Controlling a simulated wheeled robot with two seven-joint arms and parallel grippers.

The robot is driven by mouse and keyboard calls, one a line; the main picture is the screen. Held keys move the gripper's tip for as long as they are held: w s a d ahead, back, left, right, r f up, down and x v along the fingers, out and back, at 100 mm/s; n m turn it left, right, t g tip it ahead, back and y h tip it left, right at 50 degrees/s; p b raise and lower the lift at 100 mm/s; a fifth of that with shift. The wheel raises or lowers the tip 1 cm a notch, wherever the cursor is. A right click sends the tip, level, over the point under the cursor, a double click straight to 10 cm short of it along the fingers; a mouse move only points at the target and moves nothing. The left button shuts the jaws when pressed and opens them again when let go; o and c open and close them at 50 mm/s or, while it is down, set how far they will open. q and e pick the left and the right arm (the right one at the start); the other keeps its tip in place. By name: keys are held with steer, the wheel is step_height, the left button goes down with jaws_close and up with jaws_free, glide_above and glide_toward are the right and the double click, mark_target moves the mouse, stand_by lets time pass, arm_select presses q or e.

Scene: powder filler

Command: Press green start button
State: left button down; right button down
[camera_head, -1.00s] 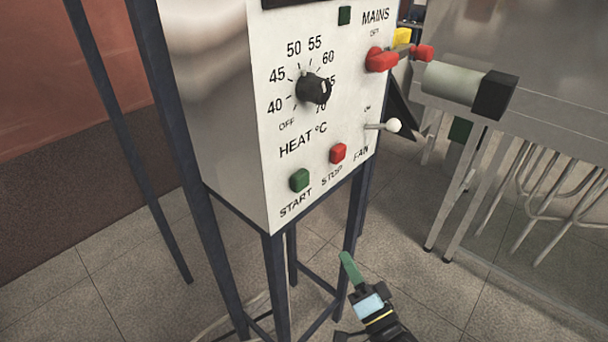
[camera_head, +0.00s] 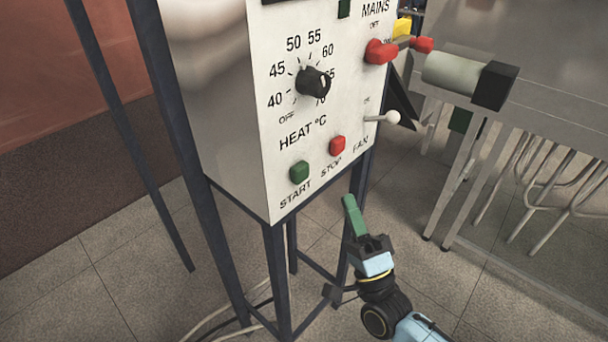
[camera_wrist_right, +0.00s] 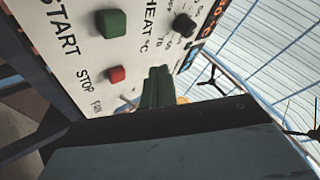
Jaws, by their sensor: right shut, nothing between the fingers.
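The green start button (camera_head: 299,172) is on the lower front of the white control panel (camera_head: 290,135), above the word START. It also shows in the right wrist view (camera_wrist_right: 111,23), at upper left. The red stop button (camera_head: 337,146) is to its right; in the right wrist view it is the red block (camera_wrist_right: 116,75). My right gripper (camera_head: 349,204) has green fingers, shut and empty. In the head view it points up, below and right of the start button, apart from it. Its fingers (camera_wrist_right: 157,88) show in the wrist view near the panel. My left gripper is not in view.
The panel also carries a black heat knob (camera_head: 313,82), a red mains switch (camera_head: 380,52) and a white-tipped fan lever (camera_head: 391,117). Dark legs (camera_head: 277,285) hold the box up. A grey cylinder (camera_head: 452,75) and a metal table stand at right. Tiled floor is open below.

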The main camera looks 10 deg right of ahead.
mark_target(306, 168)
steer(key=w+a+b, duration=0.2)
steer(key=w+a, duration=0.2)
steer(key=w, duration=0.2)
steer(key=shift+a+b, duration=0.3)
steer(key=shift+a, duration=0.05)
stand_by(1.8)
steer(key=shift+w+a, duration=0.25)
steer(key=shift+w, duration=0.05)
steer(key=shift+w+a+b, duration=0.3)
steer(key=shift+w+b, duration=0.1)
steer(key=shift+b, duration=0.2)
stand_by(0.7)
stand_by(0.3)
steer(key=shift+s+d+p, duration=0.4)
steer(key=shift+s+d, duration=0.2)
steer(key=shift+s, duration=0.2)
